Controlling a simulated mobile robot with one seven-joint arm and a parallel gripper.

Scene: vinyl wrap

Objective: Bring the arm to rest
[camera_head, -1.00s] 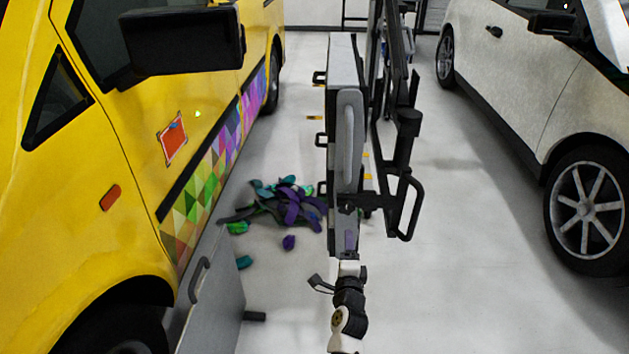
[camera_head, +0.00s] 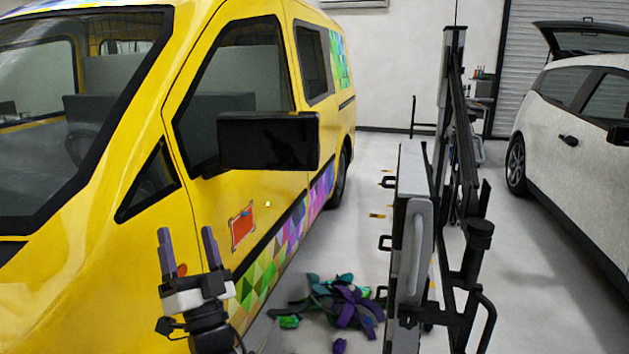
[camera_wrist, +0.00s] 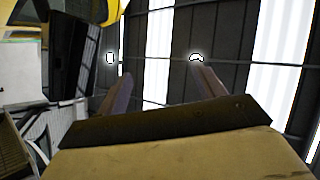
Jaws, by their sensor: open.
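My gripper (camera_head: 188,250) is in the lower left of the head view, in front of the yellow van's side. Its two purple-grey fingers point up and stand apart, with nothing between them. In the wrist view the two fingers (camera_wrist: 160,90) also stand apart and empty, pointing toward a dark ceiling with bright light strips. I cannot tell how far the gripper is from the van.
The yellow van (camera_head: 245,190) fills the left side, its black mirror (camera_head: 268,141) jutting out. A grey cart (camera_head: 411,240) with black frame stands right of centre. Crumpled wrap scraps (camera_head: 335,300) lie on the floor between. A white car (camera_head: 590,150) is at right.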

